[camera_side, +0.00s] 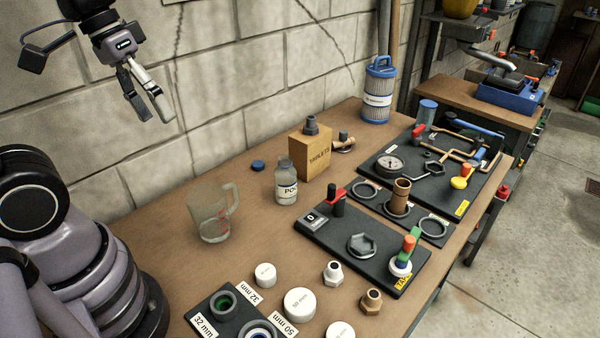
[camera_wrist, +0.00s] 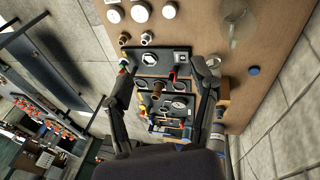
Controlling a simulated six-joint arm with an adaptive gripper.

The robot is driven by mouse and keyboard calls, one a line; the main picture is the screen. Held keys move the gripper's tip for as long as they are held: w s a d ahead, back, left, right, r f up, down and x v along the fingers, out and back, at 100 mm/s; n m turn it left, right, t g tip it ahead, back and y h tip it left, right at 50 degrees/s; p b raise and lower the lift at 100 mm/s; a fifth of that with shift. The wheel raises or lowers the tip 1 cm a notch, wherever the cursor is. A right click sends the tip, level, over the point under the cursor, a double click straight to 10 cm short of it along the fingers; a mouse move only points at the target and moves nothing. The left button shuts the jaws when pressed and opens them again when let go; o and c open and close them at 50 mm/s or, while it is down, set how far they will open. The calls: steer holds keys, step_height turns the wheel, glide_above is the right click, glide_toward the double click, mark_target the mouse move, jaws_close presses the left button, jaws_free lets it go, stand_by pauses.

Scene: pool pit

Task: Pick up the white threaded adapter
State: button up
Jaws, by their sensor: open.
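The white threaded adapter (camera_side: 333,272) stands on the bare wooden table, in front of the black panel with the hex fitting. It is small, with a hex body and a narrower top. In the wrist view the adapter (camera_wrist: 147,38) shows small, beyond the fingertips and beside a brown adapter. My gripper (camera_side: 149,108) is open and empty, high up by the wall at the upper left, well away from the adapter. Its two fingers (camera_wrist: 163,68) are spread apart in the wrist view.
A brass-brown adapter (camera_side: 371,301) stands just right of the white one. White caps (camera_side: 299,304) lie nearby at the front. A clear jug (camera_side: 215,215), a bottle (camera_side: 286,184) and a tablets box (camera_side: 316,153) stand further back. Black panels (camera_side: 350,246) with upright fittings fill the right side.

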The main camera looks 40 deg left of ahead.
steer(key=w+d+f+n+g+h, duration=0.4)
steer(key=w+d+f+h, duration=0.1)
steer(key=d, duration=0.3)
steer(key=n+t+h, duration=0.3)
steer(key=n+h, duration=0.3)
steer(key=n, duration=0.7)
glide_above(333, 265)
steer(key=s+a, duration=0.3)
steer(key=a, duration=0.1)
step_height(333, 265, down, 16)
steer(key=f+n, duration=0.1)
steer(key=f, duration=0.2)
steer(key=w+f+n+t, duration=0.1)
steer(key=f, duration=0.3)
steer(key=f+t+y, duration=0.1)
steer(key=f, duration=0.3)
steer(key=shift+w+a+f+n, duration=0.15)
steer(key=shift+w+f+n, duration=0.05)
steer(key=shift+w+n, duration=0.2)
steer(key=shift+f+t, duration=0.3)
steer(key=shift+f, duration=0.3)
steer(key=x, duration=0.5)
steer(key=shift+f, duration=0.4)
jaws_close()
